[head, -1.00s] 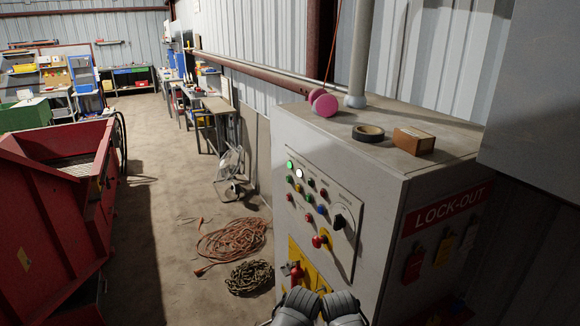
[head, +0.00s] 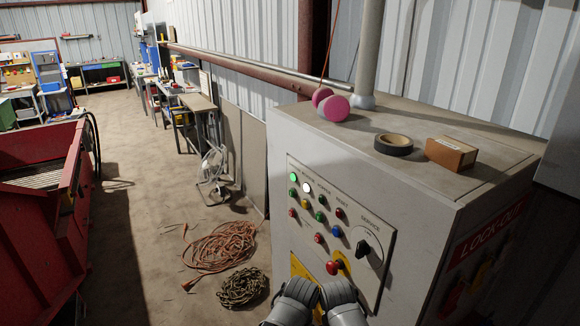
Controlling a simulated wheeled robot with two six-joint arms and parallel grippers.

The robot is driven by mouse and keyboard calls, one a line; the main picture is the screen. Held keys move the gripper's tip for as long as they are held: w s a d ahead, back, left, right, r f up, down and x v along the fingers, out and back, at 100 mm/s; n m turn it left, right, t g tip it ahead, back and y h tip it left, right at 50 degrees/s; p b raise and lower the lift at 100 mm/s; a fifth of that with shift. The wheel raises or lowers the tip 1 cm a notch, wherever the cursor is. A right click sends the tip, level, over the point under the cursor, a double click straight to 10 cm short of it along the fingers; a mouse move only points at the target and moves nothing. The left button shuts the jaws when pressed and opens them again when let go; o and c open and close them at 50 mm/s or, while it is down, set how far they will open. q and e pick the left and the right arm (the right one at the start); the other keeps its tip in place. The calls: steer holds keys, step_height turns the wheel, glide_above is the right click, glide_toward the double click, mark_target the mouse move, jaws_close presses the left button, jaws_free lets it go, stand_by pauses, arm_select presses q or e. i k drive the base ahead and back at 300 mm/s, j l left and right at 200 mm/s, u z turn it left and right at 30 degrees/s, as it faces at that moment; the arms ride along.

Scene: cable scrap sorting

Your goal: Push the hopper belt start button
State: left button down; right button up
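The control panel (head: 378,280) is on the front of a grey cabinet (head: 400,200). It carries several small buttons and lamps: a lit green one (head: 294,177) and a lit white one (head: 308,187) at the top, with green, yellow, red and blue ones (head: 337,231) below. Most labels are too small to read, so I cannot tell which is the hopper belt start. My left gripper (head: 292,301) and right gripper (head: 341,301) appear as two grey shapes side by side at the bottom edge, below the buttons. Their fingertips are not distinguishable.
A black rotary switch (head: 363,247) and a red mushroom button (head: 333,268) sit low on the panel. Tape (head: 394,145), a box (head: 451,153) and pink discs (head: 335,108) lie on top. An orange cable coil (head: 222,247) and chain (head: 241,288) lie left on the floor.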

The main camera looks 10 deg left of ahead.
mark_target(318, 216)
steer(key=i+j+z, duration=0.1)
steer(key=i+j, duration=0.25)
steer(key=i+j+z, duration=0.1)
steer(key=i+j, duration=0.25)
steer(key=j, duration=0.25)
